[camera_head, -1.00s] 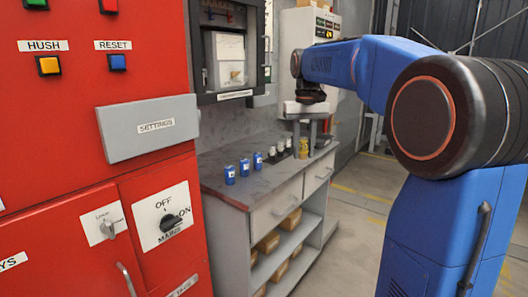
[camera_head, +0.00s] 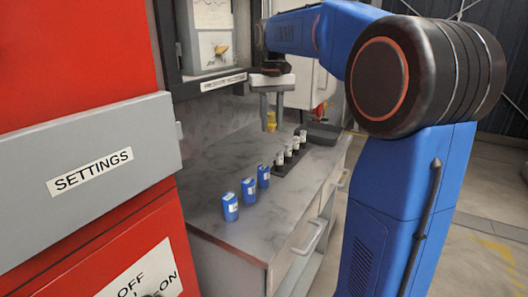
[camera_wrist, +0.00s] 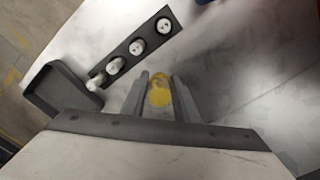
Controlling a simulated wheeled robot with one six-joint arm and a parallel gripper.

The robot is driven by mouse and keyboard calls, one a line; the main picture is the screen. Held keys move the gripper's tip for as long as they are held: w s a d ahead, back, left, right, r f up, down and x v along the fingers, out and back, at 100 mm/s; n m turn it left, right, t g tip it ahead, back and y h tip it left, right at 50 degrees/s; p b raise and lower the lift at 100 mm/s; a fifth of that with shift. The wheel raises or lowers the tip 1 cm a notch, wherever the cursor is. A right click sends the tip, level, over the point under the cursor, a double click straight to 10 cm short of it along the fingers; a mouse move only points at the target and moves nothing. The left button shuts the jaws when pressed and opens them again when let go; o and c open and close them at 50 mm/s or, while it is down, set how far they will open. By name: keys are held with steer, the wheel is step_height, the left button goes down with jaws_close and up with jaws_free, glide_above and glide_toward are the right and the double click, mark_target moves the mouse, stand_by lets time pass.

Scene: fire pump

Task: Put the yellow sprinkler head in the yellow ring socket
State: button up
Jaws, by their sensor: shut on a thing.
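My gripper (camera_head: 269,112) is shut on the yellow sprinkler head (camera_head: 271,121) and holds it above the grey counter. In the wrist view the yellow sprinkler head (camera_wrist: 159,92) sits between the two grey fingers (camera_wrist: 161,97), over the pale counter top. I cannot make out a yellow ring socket. A small yellow mark (camera_head: 221,49) shows on the white panel in the dark-framed cabinet at the upper left, too small to identify.
Three blue cans (camera_head: 248,190) stand on the counter (camera_head: 215,185). A dark strip (camera_wrist: 140,46) with several white-topped cylinders lies to their right, beside a black tray (camera_head: 323,133). A red cabinet with a grey SETTINGS panel (camera_head: 90,165) fills the left.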

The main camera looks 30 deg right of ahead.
mark_target(271, 159)
steer(key=shift+f, duration=4.8)
steer(key=shift+f, duration=0.1)
steer(key=o, duration=1.1)
